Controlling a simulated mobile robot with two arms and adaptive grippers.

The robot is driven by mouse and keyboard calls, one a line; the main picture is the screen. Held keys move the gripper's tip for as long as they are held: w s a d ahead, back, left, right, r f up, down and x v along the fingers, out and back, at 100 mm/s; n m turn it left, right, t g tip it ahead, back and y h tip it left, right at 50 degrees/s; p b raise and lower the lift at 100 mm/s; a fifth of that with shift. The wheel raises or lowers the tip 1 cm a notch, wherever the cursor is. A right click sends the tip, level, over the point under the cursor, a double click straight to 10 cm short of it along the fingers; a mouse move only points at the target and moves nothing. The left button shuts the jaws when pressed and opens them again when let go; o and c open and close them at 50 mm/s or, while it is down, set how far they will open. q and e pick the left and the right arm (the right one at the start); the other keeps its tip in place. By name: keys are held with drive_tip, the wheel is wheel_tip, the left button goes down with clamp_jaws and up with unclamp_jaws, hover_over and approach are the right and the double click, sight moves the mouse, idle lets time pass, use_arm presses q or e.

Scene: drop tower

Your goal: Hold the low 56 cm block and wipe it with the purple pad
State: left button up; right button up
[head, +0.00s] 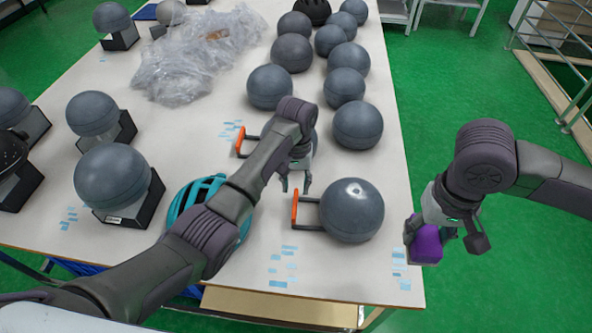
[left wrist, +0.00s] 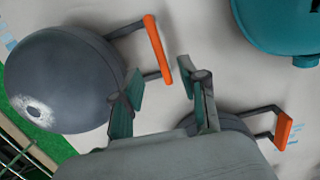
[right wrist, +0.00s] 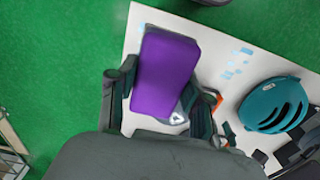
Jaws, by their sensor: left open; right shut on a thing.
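A dark grey round block (head: 352,210) with a glossy spot sits near the table's front right; its handle has an orange grip (head: 294,209). No size can be read on it. In the left wrist view the same block (left wrist: 62,80) is at left, its orange grip (left wrist: 158,50) just ahead of my fingers. My left gripper (head: 296,182) is open and empty, just behind the handle in the head view; it also shows in the left wrist view (left wrist: 160,84). My right gripper (right wrist: 170,88) is shut on the purple pad (right wrist: 165,72), beside the table's right edge.
A second handled block (left wrist: 230,124) is partly hidden by my left arm. A teal helmet (head: 190,195) lies under my left forearm. Several grey blocks (head: 358,125) stand behind, with crumpled plastic (head: 195,60) further back. Blue labels (head: 283,265) lie on the table's front.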

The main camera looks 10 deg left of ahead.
sight(295, 201)
use_arm(q)
drive_tip(key=f, duration=0.6)
drive_tip(key=shift+s+f, duration=0.1)
drive_tip(key=shift+s, duration=0.25)
clamp_jaws()
